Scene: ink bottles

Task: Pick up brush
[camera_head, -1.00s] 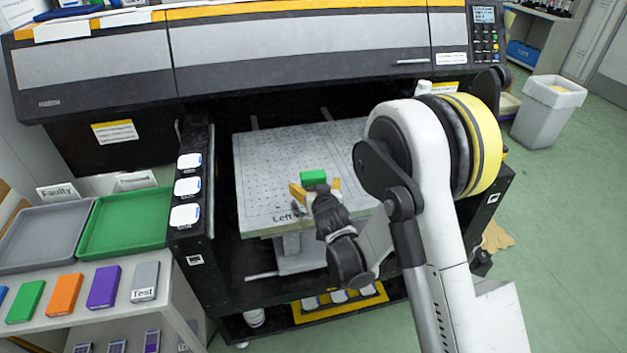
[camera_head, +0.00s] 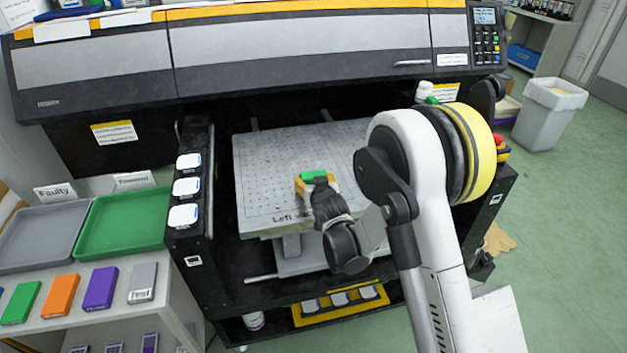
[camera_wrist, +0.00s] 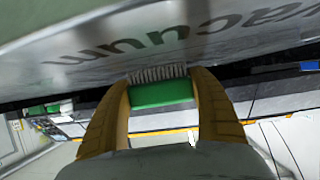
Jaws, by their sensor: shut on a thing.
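The brush has a green back (camera_head: 314,176) in the head view, near the front edge of the perforated grey platform (camera_head: 262,178). In the wrist view, the brush (camera_wrist: 160,94) shows its green block and a row of pale bristles. My gripper (camera_head: 315,183) has its two orange-yellow fingers closed on the two sides of the brush; the fingers also show in the wrist view (camera_wrist: 162,98). I cannot tell whether the brush still touches the platform.
The large printer (camera_head: 300,55) overhangs the platform from behind. Green (camera_head: 125,225) and grey (camera_head: 40,236) trays stand at the left, above a shelf with coloured cartridges (camera_head: 100,288). A grey bin (camera_head: 548,115) stands on open floor at the right.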

